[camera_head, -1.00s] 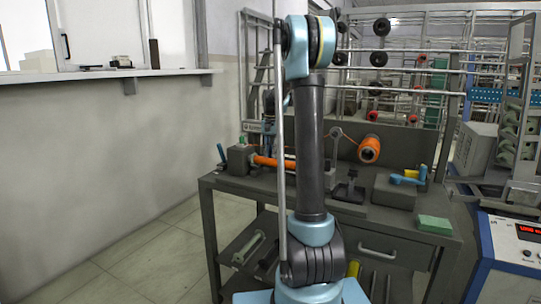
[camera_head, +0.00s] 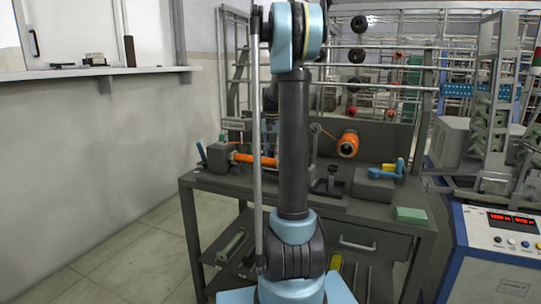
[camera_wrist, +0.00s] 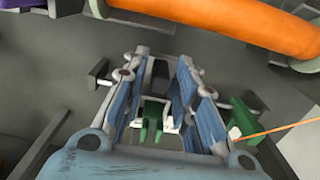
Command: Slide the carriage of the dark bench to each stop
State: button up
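The dark bench (camera_head: 345,208) stands ahead of me, with my arm upright in front of its middle. My gripper (camera_wrist: 160,82) is open in the wrist view, its two blue-sided fingers apart over a grey surface. A dark piece and a green forked piece (camera_wrist: 152,122) show in the gap; I see no contact with them. A green block (camera_wrist: 243,118) with an orange thread lies just right of the fingers. An orange bobbin (camera_wrist: 225,22) crosses the top; it also shows in the head view (camera_head: 242,157). I cannot tell for certain which part is the carriage.
An orange spool (camera_head: 348,145) stands at the bench's back, with a blue-handled block (camera_head: 375,180) to its right. A green pad (camera_head: 410,215) lies near the front right edge. A control console (camera_head: 500,230) is close on the right. Floor (camera_head: 135,245) is clear at left.

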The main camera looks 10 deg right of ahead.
dwell(0.3)
notch_tip(320, 180, up, 12)
dwell(0.6)
jog(key=s+a+f+n, duration=0.2)
jog(key=s+a, duration=0.2)
jog(key=s, duration=0.8)
jog(key=s+a+f+n+t, duration=0.1)
jog(key=s+a+f+n, duration=0.1)
jog(key=s+f, duration=0.8)
jog(key=s+a+f+n+t, duration=0.1)
jog(key=s+a+f+n, duration=0.2)
jog(key=s+f, duration=0.8)
jog(key=s, duration=0.5)
jog(key=shift+s+f, duration=0.15)
jog(key=shift+s, duration=0.2)
